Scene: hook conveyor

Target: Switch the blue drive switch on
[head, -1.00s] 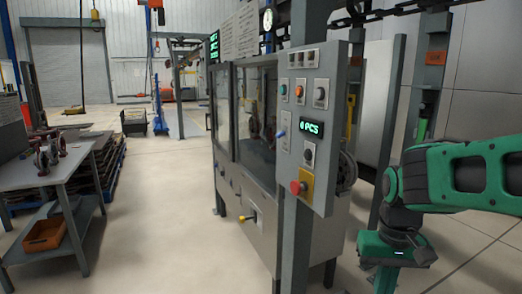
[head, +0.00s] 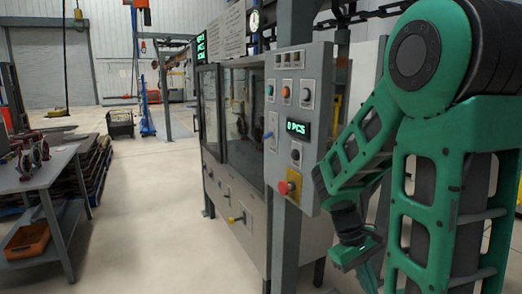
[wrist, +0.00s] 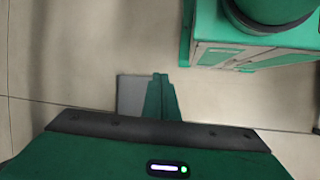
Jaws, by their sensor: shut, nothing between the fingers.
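A blue lever switch (head: 267,135) sticks out at the left part of the grey control panel (head: 313,75), level with the lit PCS display (head: 298,129). Its on or off position is too small to tell. A small blue button (head: 270,90) also sits near the panel's top left. My gripper (head: 370,281) hangs low at the right of the panel, pointing down, apart from it. In the wrist view its fingers (wrist: 160,98) are together and empty above the floor.
The panel also holds a red mushroom button (head: 285,187) on a yellow plate and several other knobs. A side table (head: 38,178) stands left; the floor between is clear.

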